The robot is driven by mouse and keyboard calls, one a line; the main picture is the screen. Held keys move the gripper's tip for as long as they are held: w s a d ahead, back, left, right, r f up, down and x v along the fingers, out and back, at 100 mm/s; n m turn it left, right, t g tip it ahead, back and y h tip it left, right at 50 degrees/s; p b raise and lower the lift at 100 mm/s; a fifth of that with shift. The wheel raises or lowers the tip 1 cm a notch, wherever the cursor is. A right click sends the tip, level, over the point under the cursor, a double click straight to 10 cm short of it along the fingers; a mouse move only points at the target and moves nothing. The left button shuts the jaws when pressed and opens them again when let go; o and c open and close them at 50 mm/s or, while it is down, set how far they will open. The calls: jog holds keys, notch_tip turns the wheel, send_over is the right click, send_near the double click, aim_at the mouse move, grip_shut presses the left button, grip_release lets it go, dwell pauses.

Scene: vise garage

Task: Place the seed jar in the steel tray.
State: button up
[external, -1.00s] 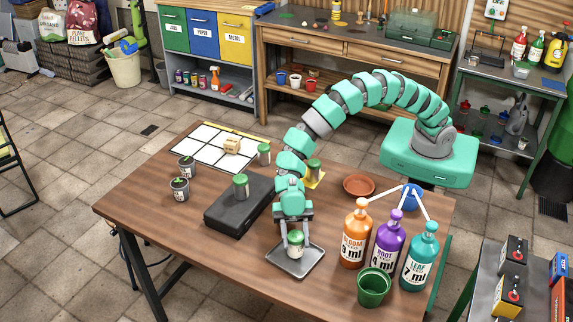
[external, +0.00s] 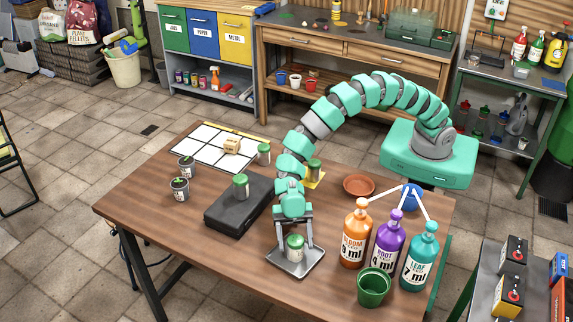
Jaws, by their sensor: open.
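A seed jar with a green lid and pale label (external: 295,248) stands upright in the steel tray (external: 290,268) near the table's front edge. My gripper (external: 294,241) is just above and around the jar, with its fingers spread apart on either side. Other green-lidded jars stand on the black case (external: 240,186), near the white grid sheet (external: 264,153) and on a yellow pad (external: 314,172).
Orange (external: 355,235), purple (external: 389,238) and teal (external: 418,255) bottles and a green cup (external: 374,287) stand right of the tray. The black case (external: 228,211) lies to its left. The table's front left is clear.

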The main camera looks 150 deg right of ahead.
jog(key=p+v, duration=0.1)
jog(key=v, duration=1)
jog(key=shift+p, duration=0.35)
jog(key=shift+s+d+r, duration=0.1)
jog(key=shift+r, duration=0.05)
jog(key=w+a+r+t+h, duration=0.1)
jog(key=w+r+t+h, duration=0.25)
jog(key=r, duration=0.85)
jog(key=w+a+r+t+h, duration=0.15)
jog(key=w+r, duration=0.35)
jog(key=r, duration=0.8)
jog(key=s+a+r+m+t+h, duration=0.1)
jog(key=s+a+r+m+h, duration=0.15)
jog(key=r, duration=0.65)
jog(key=s+a+r+m+t+h, duration=0.1)
jog(key=a+r+h, duration=0.2)
jog(key=r, duration=0.6)
jog(key=s+a+r+m+h, duration=0.2)
jog(key=s+a+r+m, duration=0.2)
jog(key=s+a+r, duration=0.45)
jog(key=s+a+r+g+y, duration=0.2)
jog(key=s+a+y, duration=0.3)
jog(key=s+a, duration=0.8)
jog(key=s, duration=0.3)
jog(key=shift+a+r+n+g, duration=0.15)
jog(key=shift+a+n+g, duration=0.2)
jog(key=shift+a+g, duration=0.05)
